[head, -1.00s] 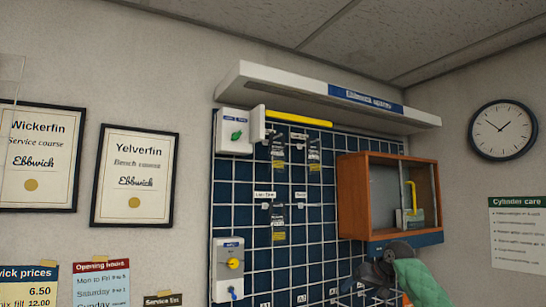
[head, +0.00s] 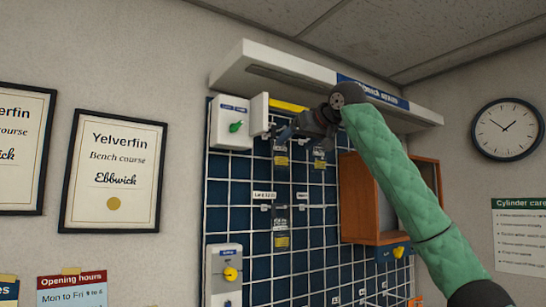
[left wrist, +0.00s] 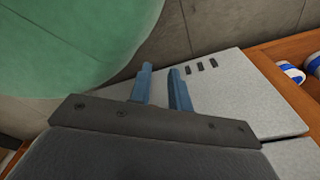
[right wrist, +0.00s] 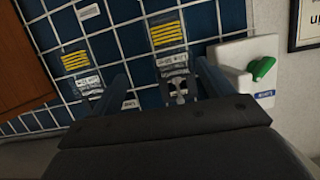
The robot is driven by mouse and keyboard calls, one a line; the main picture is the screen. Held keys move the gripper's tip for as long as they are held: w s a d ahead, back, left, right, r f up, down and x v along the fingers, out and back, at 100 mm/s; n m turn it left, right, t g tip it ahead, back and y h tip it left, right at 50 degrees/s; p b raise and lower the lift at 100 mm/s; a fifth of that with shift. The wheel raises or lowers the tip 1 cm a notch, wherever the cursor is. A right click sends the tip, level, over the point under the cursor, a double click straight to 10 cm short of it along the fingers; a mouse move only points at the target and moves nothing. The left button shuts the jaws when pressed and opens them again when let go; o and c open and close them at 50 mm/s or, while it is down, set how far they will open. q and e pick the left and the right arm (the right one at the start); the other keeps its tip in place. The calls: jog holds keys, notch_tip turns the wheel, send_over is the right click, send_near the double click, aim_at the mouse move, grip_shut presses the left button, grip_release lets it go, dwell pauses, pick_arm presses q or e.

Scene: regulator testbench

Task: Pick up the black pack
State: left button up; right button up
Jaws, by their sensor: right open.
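Dark packs with yellow-striped labels hang on hooks of the blue grid panel. In the head view, one (head: 281,160) hangs top left, one (head: 319,164) beside it, partly behind my gripper, and one (head: 281,240) lower down. My right gripper (head: 284,134) is open at the top left pack's upper end. In the right wrist view, which looks upside down, a pack (right wrist: 167,34) and its metal hook lie between the open fingers (right wrist: 165,85); they do not grip it. Another pack (right wrist: 77,62) hangs to the left. My left gripper (left wrist: 162,88) is open and empty over a pale surface.
A white box with a green knob (head: 236,127) stands close left of my right gripper. A pale canopy (head: 290,82) overhangs above. A wooden cabinet (head: 355,200) is to the right, and a box with a yellow knob (head: 230,274) is below.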

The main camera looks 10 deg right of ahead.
notch_tip(320, 180, up, 2)
jog(key=s+a, duration=0.1)
jog(key=p, duration=0.6)
send_over(280, 170)
jog(key=shift+w+d+f, duration=0.2)
jog(key=shift+w+f, duration=0.2)
jog(key=shift+f, duration=0.4)
jog(key=shift+w+a+f, duration=0.1)
jog(key=shift+w+f, duration=0.05)
jog(key=shift+w, duration=0.05)
pick_arm(q)
jog(key=s+a+r, duration=0.1)
jog(key=s+r, duration=0.2)
jog(key=s, duration=0.3)
jog(key=shift+a+r+g, duration=0.3)
jog(key=shift+r, duration=0.05)
